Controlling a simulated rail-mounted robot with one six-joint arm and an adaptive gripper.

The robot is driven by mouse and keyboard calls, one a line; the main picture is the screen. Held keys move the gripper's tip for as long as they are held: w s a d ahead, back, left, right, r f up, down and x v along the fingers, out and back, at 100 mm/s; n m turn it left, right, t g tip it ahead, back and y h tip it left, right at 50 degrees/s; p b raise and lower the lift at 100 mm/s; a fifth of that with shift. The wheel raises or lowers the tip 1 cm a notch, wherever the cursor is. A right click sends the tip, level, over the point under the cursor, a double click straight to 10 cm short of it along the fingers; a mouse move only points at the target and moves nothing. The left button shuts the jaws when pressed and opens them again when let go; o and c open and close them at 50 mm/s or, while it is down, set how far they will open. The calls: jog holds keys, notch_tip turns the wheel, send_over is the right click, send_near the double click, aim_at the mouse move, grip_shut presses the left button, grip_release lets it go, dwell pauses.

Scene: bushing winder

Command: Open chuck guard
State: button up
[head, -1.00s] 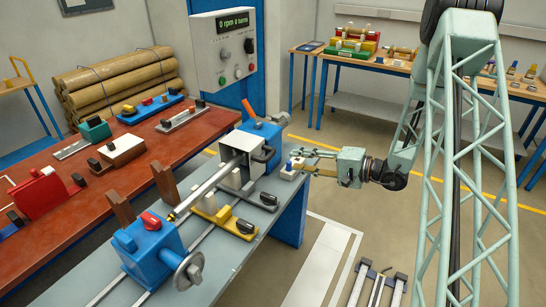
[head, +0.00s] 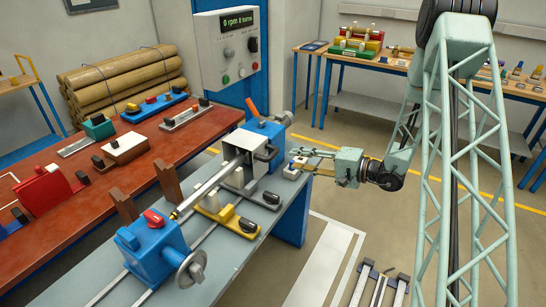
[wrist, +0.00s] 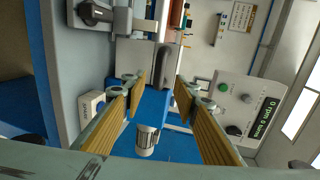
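The chuck guard (head: 238,170) is a light grey box over the chuck end of the winder, with a dark handle (head: 266,153) on its right side. In the wrist view, a grey panel, apparently the guard (wrist: 135,57), lies beyond my fingertips with a dark rounded handle (wrist: 167,60) beside it. My gripper (head: 299,160) is at the right of the headstock, apart from the handle. In the wrist view my gripper (wrist: 159,84) is open, its wooden-coloured fingers wide apart with nothing between the tips.
The blue headstock (head: 264,135) with an orange lever stands behind the guard. A small white button box (head: 293,170) sits close to my gripper. The control panel (head: 226,50) stands at the back. Open floor lies right of the bench.

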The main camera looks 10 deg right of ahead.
aim_at(275, 156)
jog(key=shift+b+x, duration=0.35)
jog(key=shift+x, duration=5.4)
grip_shut()
